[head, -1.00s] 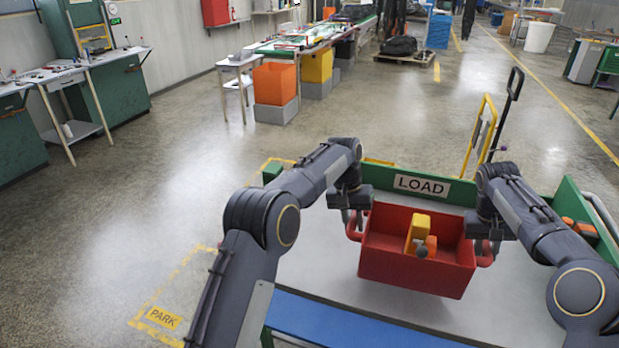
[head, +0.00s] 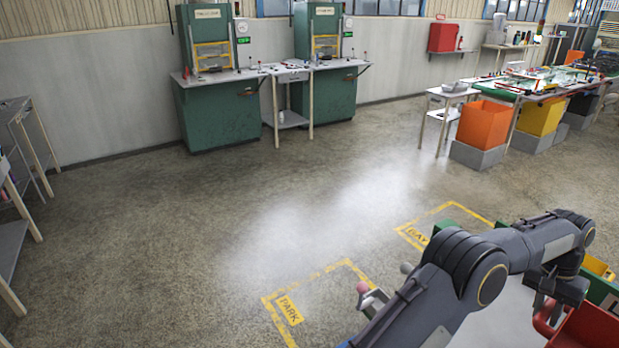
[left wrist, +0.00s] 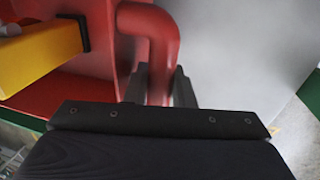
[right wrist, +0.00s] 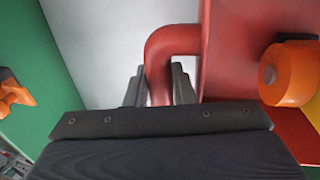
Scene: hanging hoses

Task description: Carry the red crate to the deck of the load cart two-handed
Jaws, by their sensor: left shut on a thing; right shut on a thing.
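The red crate (head: 592,330) shows only in part at the lower right corner of the head view. My left gripper (head: 546,303) is at its left handle. In the left wrist view, the left gripper's fingers (left wrist: 159,88) are closed around the red tube handle (left wrist: 161,45). In the right wrist view, my right gripper's fingers (right wrist: 159,88) are closed around the other handle (right wrist: 172,42). The pale deck of the load cart (head: 492,318) lies beside and below the crate. I cannot tell whether the crate's bottom touches it.
A yellow item (left wrist: 42,50) and an orange one (right wrist: 290,72) are inside the crate. A green cart wall (right wrist: 40,70) stands near the right gripper. PARK (head: 289,310) is marked on open floor. Green machines (head: 218,110) and an orange bin (head: 484,123) stand farther back.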

